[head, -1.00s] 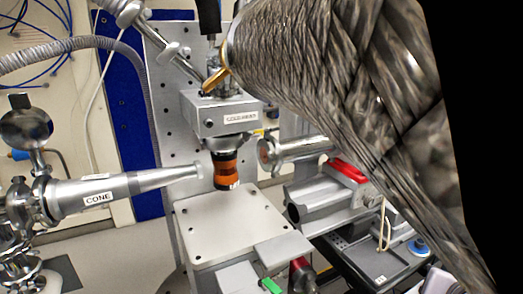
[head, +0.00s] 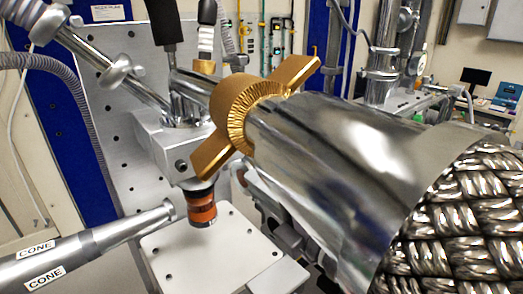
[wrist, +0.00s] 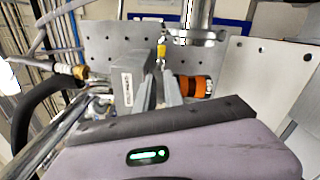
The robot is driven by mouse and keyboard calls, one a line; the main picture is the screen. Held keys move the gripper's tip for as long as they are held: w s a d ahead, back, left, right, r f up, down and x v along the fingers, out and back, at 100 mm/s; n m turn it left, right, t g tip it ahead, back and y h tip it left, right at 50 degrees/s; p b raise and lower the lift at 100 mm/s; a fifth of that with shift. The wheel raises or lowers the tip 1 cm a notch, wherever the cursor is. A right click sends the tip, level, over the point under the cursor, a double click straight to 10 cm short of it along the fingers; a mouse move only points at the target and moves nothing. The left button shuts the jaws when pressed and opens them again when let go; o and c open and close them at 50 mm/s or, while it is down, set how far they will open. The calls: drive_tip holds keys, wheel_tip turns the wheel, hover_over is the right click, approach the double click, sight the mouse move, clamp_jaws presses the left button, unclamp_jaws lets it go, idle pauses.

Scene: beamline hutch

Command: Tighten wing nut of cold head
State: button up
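The brass wing nut (head: 238,113) is large in the head view, on the shiny pipe end of a braided hose. One wing points up right, the other down left. The grey cold head block (head: 160,145) is behind it, with an orange-banded cylinder (head: 200,208) below. In the wrist view the labelled block (wrist: 124,88) is left of my gripper (wrist: 159,78) and the orange cylinder (wrist: 194,87) right. My two grey fingers stand apart with a gap between them. A small yellow piece (wrist: 162,52) shows beyond the fingertips; I cannot tell whether it is the wing nut. My gripper is not seen in the head view.
The braided hose (head: 465,215) and its shiny pipe (head: 335,165) hide much of the right side. A metal tube labelled CONE (head: 90,245) reaches in from the left. A pale plate (head: 215,250) with holes is bare below. A perforated panel (head: 110,110) stands behind.

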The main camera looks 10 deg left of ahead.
sight(232, 166)
drive_tip(key=b+x, duration=0.1)
drive_tip(key=x, duration=0.5)
drive_tip(key=shift+w+a+f+b, duration=0.15)
drive_tip(key=shift+w+a+b, duration=0.05)
drive_tip(key=shift+a+b, duration=0.1)
clamp_jaws()
drive_tip(key=shift+m, duration=0.3)
idle(1.0)
drive_tip(key=m, duration=0.4)
drive_tip(key=shift+m, duration=2.4)
